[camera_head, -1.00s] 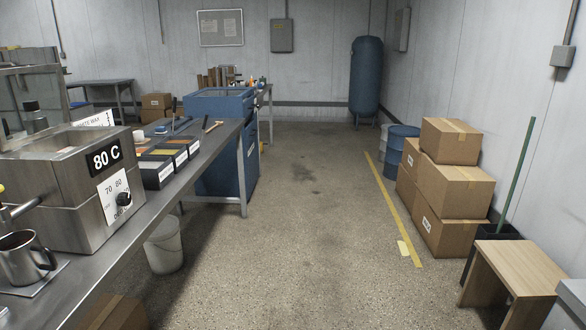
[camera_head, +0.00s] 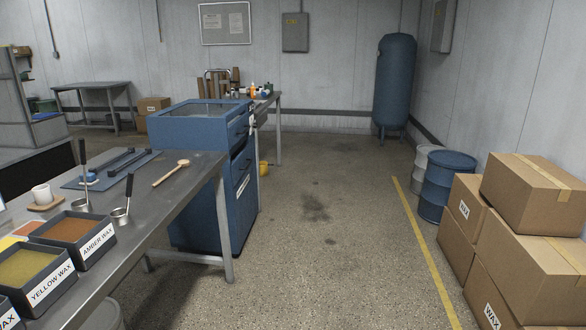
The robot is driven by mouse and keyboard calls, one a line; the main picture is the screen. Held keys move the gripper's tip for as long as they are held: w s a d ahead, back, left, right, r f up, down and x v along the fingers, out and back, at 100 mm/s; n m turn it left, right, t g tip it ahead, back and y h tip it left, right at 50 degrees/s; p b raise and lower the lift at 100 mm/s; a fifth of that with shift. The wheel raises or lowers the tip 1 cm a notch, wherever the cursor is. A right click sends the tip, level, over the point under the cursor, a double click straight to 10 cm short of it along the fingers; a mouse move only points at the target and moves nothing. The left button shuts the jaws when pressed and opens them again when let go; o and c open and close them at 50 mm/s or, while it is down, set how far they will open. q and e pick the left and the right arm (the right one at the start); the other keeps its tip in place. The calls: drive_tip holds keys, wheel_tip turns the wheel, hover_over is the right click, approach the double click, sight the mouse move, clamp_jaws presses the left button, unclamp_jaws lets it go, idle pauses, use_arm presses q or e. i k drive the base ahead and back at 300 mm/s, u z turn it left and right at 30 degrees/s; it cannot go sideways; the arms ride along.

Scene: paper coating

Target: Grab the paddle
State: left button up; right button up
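A light wooden paddle (camera_head: 170,174) with a rounded far end lies flat on the grey metal bench (camera_head: 145,208), near its far right end. It looks like a long spoon, and nothing touches it. Neither of my grippers shows in this view.
Dark trays labelled yellow wax (camera_head: 45,287) and amber wax (camera_head: 91,249) stand on the bench, with ladles (camera_head: 122,214) nearby. A blue mat (camera_head: 112,168) holds dark tools. A blue cabinet (camera_head: 205,215) stands beyond. Cartons (camera_head: 535,250) stand at right; the floor (camera_head: 320,260) between is clear.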

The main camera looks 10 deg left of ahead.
sight(182, 164)
drive_tip(key=i, duration=3.45)
drive_tip(key=u, duration=3.2)
